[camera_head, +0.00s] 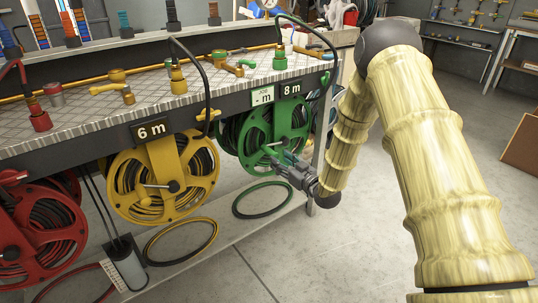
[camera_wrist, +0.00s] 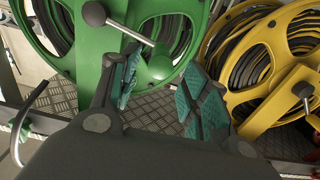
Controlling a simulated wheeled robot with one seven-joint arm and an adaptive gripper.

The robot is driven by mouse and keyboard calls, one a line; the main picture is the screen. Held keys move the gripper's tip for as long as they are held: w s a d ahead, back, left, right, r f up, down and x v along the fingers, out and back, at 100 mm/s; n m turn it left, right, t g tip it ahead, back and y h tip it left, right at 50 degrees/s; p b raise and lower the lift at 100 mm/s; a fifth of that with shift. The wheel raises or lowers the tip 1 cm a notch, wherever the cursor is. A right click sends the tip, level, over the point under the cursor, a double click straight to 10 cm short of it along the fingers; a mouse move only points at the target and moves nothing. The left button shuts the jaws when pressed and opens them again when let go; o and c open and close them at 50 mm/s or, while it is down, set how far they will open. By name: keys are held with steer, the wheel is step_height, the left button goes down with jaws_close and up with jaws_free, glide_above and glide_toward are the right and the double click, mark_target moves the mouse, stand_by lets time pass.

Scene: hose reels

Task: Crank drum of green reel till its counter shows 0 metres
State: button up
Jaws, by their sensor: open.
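The green reel (camera_head: 254,133) hangs under the bench, with dark hose wound on its drum. A plate above it (camera_head: 292,89) reads 8 m; a second, pale green plate (camera_head: 263,95) reads "JOB - m". In the wrist view the green reel (camera_wrist: 88,42) fills the upper left. My gripper (camera_head: 276,161) is in front of the green reel's lower part.
A yellow reel (camera_head: 127,183) with a 6 m plate (camera_head: 152,130) and a red reel (camera_head: 72,220) stand to the left. A loose green hose ring (camera_head: 240,210) lies on the low shelf below. Valves and fittings cover the bench top.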

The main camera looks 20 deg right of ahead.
mark_target(269, 151)
steer(key=b+x, duration=0.1)
steer(key=x, duration=0.7)
steer(key=shift+a+f, duration=0.1)
jaws_close()
